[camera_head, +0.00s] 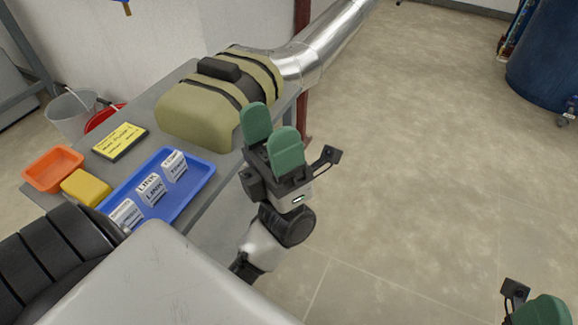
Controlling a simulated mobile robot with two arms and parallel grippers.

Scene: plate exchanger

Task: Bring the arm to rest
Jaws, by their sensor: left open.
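My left gripper (271,133) is in the middle of the head view, with two green padded fingers pointing up and apart. It is open, and I see nothing between the fingers. It shows in front of the right edge of the grey table (205,213), near the olive bag. My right gripper (541,311) shows only as a green finger and a small dark part at the bottom right corner. The rest of it is cut off by the frame, so its opening is hidden.
The table holds an olive bag (191,113), a blue tray (199,187) with several white labelled blocks, a yellow sponge (86,187), an orange bin (53,167) and a yellow-black box (120,141). A silver duct (325,42) runs behind. Open floor (425,165) lies right, with a blue barrel (545,60).

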